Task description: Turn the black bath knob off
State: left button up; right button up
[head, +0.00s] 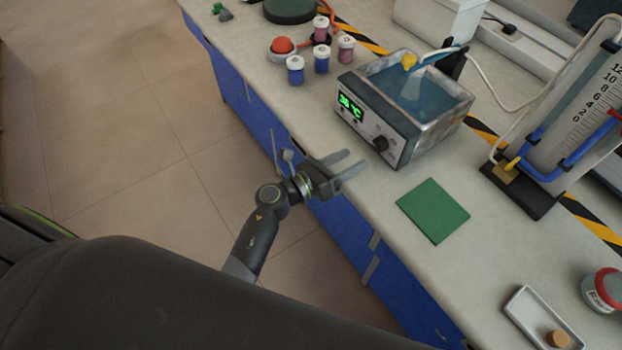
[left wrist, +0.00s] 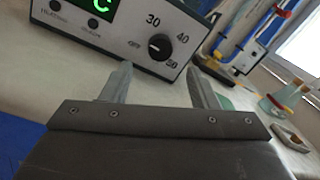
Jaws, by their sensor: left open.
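The black knob (head: 380,143) is on the front panel of the water bath (head: 398,150), near the panel's right end. In the left wrist view the knob (left wrist: 160,46) shows close up with OFF, 30, 40 and 50 marked around it; its white pointer line is too small to read surely. The green display (head: 350,106) is lit. My left gripper (head: 349,163) is open and empty, in front of the bath near the bench edge, short of the knob and not touching it. In the left wrist view its two fingers (left wrist: 160,82) point toward the panel below the knob. My right gripper is not in view.
A green mat (head: 433,210) lies right of the bath. Small jars (head: 295,69) stand to its left beside a red ball-topped item (head: 282,48). A graduated cylinder stand (head: 520,190) is at the right, and a white tray (head: 520,306) lies nearer. The bench front is clear.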

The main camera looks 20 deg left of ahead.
pick_arm(q)
jog(key=b+v, duration=0.1)
jog(key=v, duration=1)
jog(key=shift+b, duration=0.4)
